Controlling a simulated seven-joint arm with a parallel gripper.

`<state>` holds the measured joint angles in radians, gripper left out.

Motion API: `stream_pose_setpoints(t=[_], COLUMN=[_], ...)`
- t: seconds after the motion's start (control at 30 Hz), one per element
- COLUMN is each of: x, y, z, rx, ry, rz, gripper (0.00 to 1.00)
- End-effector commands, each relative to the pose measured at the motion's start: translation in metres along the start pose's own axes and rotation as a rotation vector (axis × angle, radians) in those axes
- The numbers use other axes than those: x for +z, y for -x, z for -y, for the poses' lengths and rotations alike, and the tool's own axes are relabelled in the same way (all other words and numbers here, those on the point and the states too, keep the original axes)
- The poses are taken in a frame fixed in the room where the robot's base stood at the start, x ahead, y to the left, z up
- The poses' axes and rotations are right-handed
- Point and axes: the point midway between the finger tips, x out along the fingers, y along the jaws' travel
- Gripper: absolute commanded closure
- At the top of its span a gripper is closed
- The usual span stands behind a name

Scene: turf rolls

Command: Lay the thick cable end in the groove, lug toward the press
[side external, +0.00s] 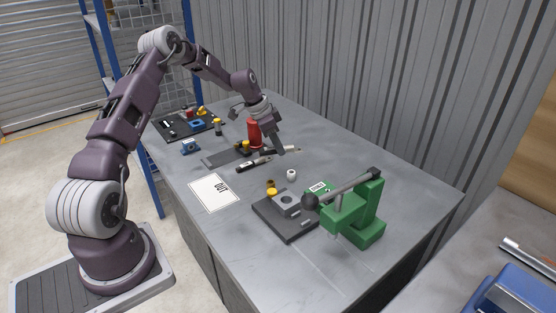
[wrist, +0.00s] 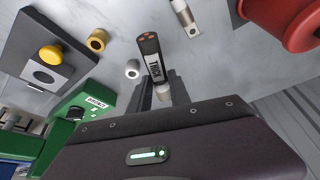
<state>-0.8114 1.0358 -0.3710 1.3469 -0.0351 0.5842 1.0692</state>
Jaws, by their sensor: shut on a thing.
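My gripper (side external: 279,149) is low over the middle of the table, pointing down. In the wrist view its fingers (wrist: 168,92) are shut on the thick cable end (wrist: 149,50), a dark piece with a white "THICK" label. Copper cores show at its far tip. A pale part shows between the fingers, and the rest is hidden. The green press (side external: 362,213) stands at the front right, with a long lever and black ball. Beside it is a dark plate (side external: 272,223) with a grey block (side external: 287,204). I cannot make out the groove clearly.
A second cable piece (side external: 252,164) lies nearby; a silver lug (wrist: 187,20) shows in the wrist view. A red cylinder (side external: 254,133) is behind. The "OUT" sheet (side external: 214,191) is clear.

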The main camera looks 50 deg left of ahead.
Motion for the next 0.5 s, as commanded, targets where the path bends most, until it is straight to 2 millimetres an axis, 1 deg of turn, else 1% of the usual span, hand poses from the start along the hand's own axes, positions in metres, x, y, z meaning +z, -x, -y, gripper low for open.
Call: stream_pose_setpoints(t=[0.03, 0.1, 0.17, 0.27, 0.37, 0.4, 0.47, 0.5], x=[-0.005, -0.009, -0.014, -0.025, -0.035, -0.038, -0.041, -0.04], y=[0.011, 0.021, 0.028, 0.037, 0.048, 0.053, 0.063, 0.07], z=[0.001, 0.0, -0.006, -0.029, -0.07, -0.089, -0.119, -0.141], rx=[-0.004, -0.003, -0.003, -0.01, -0.027, -0.038, -0.056, -0.069], ry=[-0.001, 0.001, 0.003, 0.021, 0.061, 0.084, 0.124, 0.153], rz=[-0.002, -0.001, 0.0, 0.001, 0.002, 0.002, 0.001, -0.001], gripper=[1.0, 1.0, 1.0, 1.0, 1.0, 1.0, 1.0, 1.0])
